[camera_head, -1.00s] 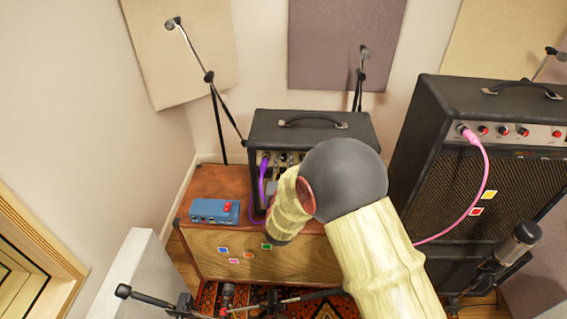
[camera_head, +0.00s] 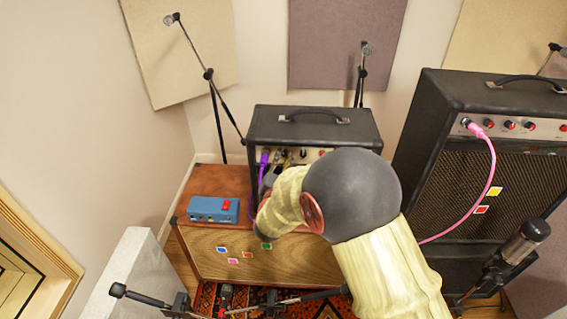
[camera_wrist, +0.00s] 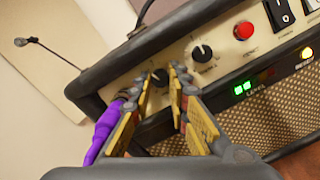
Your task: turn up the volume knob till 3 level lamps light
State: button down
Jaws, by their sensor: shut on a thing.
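The small black amp (camera_head: 315,125) stands on a wood cabinet, and its pale control panel (camera_wrist: 215,60) fills the middle of the wrist view. My gripper (camera_wrist: 162,79) is shut on a dark knob (camera_wrist: 159,76) on that panel, with one finger on each side. The fingers partly cover the knob and its marks. A second black knob (camera_wrist: 202,53) with a white pointer line sits to its right. The level lamps (camera_wrist: 242,88) glow green above the LEVEL label; about two look lit. In the head view my arm hides the gripper's tips and part of the panel.
A purple cable (camera_wrist: 104,128) is plugged in left of the held knob. A red button (camera_wrist: 243,30), black switches (camera_wrist: 281,14) and a yellow lamp (camera_wrist: 307,52) lie right. A blue pedal box (camera_head: 213,209) sits on the cabinet (camera_head: 205,180). A larger amp (camera_head: 440,150) stands right.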

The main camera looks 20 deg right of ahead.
jog(key=shift+f+m+g+h+b, duration=0.1)
jog(key=shift+m+g+h+b, duration=0.25)
jog(key=shift+m+b, duration=1.15)
jog(key=shift+m, duration=0.4)
jog(key=c, duration=1.7)
grip_release()
jog(key=shift+v, duration=4)
jog(key=shift+a, duration=0.1)
